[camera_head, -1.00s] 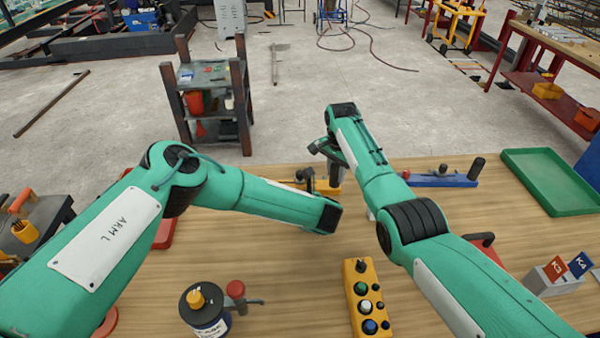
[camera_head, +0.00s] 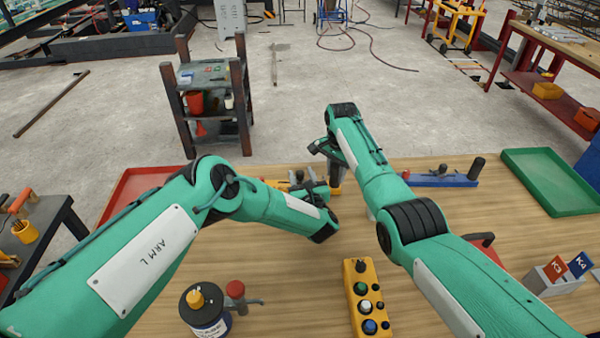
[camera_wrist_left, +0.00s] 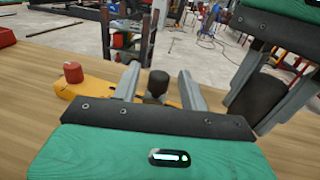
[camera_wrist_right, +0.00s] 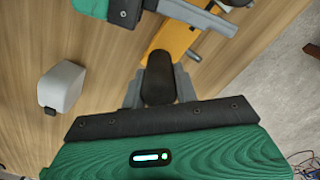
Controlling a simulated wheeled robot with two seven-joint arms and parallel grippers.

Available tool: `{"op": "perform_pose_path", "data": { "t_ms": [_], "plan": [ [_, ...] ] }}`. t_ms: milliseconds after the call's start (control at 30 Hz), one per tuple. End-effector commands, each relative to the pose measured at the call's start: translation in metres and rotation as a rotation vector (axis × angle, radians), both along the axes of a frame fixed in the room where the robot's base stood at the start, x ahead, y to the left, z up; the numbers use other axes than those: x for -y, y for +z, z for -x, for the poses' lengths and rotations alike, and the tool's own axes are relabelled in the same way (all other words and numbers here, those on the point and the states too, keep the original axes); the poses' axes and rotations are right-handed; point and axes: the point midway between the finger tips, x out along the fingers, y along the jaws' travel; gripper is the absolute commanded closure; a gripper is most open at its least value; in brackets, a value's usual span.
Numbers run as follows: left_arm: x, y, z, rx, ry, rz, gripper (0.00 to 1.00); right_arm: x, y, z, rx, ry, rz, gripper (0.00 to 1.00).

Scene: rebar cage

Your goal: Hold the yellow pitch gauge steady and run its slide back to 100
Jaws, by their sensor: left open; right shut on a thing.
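The yellow pitch gauge (camera_head: 336,188) lies at the back of the table, mostly hidden by my arms. My right gripper (camera_head: 335,165) is shut on its black handle (camera_wrist_right: 158,80), which stands between the fingers in the right wrist view. My left gripper (camera_wrist_left: 160,80) is open. In the left wrist view a black knob (camera_wrist_left: 158,82) shows between its two fingers, apart from or touching them I cannot tell. The gauge's yellow body (camera_wrist_left: 98,87) with a red knob (camera_wrist_left: 72,72) shows to the left there. The scale marks cannot be read.
A blue gauge (camera_head: 440,179) lies to the right, near a green tray (camera_head: 550,180). A red tray (camera_head: 135,190) is at the left. A yellow button box (camera_head: 366,300) and a labelled can (camera_head: 205,312) stand in front. A grey block (camera_wrist_right: 62,88) sits near the right gripper.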

Motion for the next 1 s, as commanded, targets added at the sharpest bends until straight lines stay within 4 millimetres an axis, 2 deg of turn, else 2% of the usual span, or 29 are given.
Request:
{"op": "perform_pose_path", "data": {
  "t_ms": [200, 500, 533, 733, 900, 1000],
  "plan": [
    [-0.004, 0.0, -0.015, -0.001, 0.001, 0.0, 0.56, 0.0, 0.001, 0.0, 0.001, 0.0, 0.0, 1.0],
    [-0.005, 0.0, -0.017, -0.002, 0.001, 0.001, 0.56, 0.0, 0.001, 0.0, 0.001, -0.001, 0.0, 1.0],
    [-0.005, 0.0, -0.017, -0.002, 0.001, 0.001, 0.58, 0.0, 0.001, 0.0, 0.001, -0.001, 0.0, 1.0],
    [-0.005, 0.0, -0.017, -0.002, 0.001, 0.001, 0.98, 0.0, 0.001, 0.0, 0.001, 0.0, 0.0, 1.0],
    [-0.004, 0.0, -0.017, -0.002, 0.0, 0.001, 1.0, 0.0, 0.001, 0.0, 0.001, 0.0, 0.0, 1.0],
    [0.005, -0.001, -0.017, -0.002, -0.002, 0.002, 1.0, 0.0, 0.001, 0.0, 0.001, 0.0, 0.0, 1.0]
  ]
}}
